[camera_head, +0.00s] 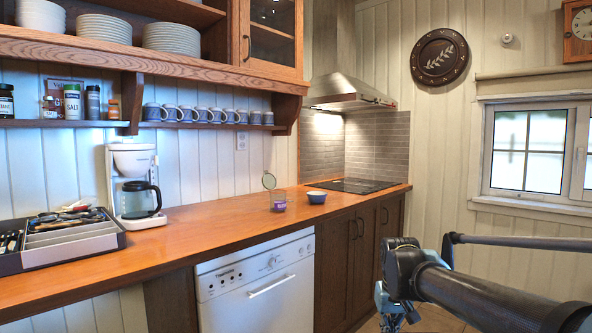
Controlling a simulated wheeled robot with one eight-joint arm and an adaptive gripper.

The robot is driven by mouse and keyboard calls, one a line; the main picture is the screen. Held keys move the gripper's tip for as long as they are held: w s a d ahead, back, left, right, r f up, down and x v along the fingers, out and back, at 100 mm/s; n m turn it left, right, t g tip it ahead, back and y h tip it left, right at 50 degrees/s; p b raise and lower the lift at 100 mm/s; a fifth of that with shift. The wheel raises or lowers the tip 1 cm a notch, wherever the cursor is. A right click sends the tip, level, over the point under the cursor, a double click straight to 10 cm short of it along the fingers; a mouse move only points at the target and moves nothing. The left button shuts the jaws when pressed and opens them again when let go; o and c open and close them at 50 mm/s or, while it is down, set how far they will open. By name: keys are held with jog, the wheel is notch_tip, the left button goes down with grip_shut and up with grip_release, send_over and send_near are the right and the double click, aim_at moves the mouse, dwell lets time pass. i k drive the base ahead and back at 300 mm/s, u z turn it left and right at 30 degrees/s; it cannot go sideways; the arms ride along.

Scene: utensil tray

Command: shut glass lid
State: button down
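A small glass jar (278,200) stands on the wooden counter, right of the coffee maker. Its round glass lid (269,181) is open, tilted up above the left rim of the jar. Something purple shows low in or on the jar; it is too small to tell which. My gripper (390,318) hangs in front of the dark cabinets at the lower right, below counter height and well apart from the jar. It is partly hidden by my arm and cut by the frame's lower edge, so its fingers are not clear.
A blue bowl (317,197) stands just right of the jar. A coffee maker (135,185) and a utensil tray (70,247) are farther left on the counter (215,222). A shelf of mugs hangs above. The counter in front of the jar is clear.

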aim_at(268, 180)
jog(key=u, duration=0.1)
jog(key=i, duration=1.15)
jog(key=u, duration=0.45)
